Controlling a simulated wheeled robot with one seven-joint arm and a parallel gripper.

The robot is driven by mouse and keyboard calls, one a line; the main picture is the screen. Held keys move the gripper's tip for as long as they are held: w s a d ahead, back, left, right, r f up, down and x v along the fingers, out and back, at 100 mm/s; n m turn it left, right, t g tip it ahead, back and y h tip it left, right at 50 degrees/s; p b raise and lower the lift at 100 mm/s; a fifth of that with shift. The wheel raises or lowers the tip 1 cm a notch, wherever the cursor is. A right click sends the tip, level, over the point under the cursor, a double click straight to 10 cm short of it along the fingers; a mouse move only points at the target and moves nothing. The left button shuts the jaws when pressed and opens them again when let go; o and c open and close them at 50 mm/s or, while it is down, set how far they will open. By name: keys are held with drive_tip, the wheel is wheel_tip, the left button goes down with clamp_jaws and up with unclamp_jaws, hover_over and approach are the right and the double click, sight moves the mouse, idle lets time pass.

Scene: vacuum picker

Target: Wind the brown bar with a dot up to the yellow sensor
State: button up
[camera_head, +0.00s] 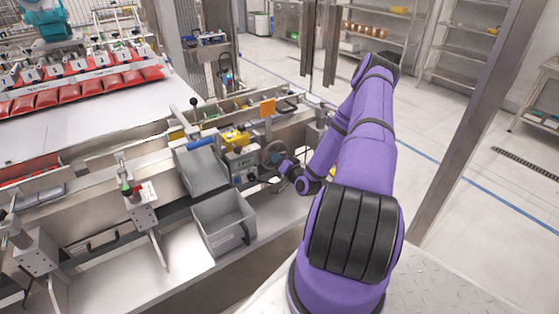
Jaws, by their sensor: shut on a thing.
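My gripper (284,168) is at the end of my purple arm, at the machine's side beside a dark round handwheel (273,153). It is shut on what looks like the handwheel's crank handle; the fingers are small and the handle is mostly hidden. A yellow block (236,138), possibly the yellow sensor, sits left of the handwheel on top of a grey box with a small panel (242,162). I cannot pick out the brown bar or its dot at this size, so its height against the sensor cannot be told.
Two grey bins, an upper (201,171) and a lower (224,221), are left of the handwheel. An orange plate (267,107) stands above it. A metal post (467,130) rises at the right. Red packs (70,93) lie at the back left.

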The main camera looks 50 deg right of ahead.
drive_tip(key=m, duration=0.4)
drive_tip(key=shift+m, duration=0.3)
drive_tip(key=m, duration=0.4)
drive_tip(key=shift+m, duration=0.4)
drive_tip(key=o, duration=0.9)
drive_tip(key=shift+s, duration=0.1)
drive_tip(key=v, duration=1)
drive_tip(key=shift+s+a, duration=0.15)
drive_tip(key=shift+s, duration=0.15)
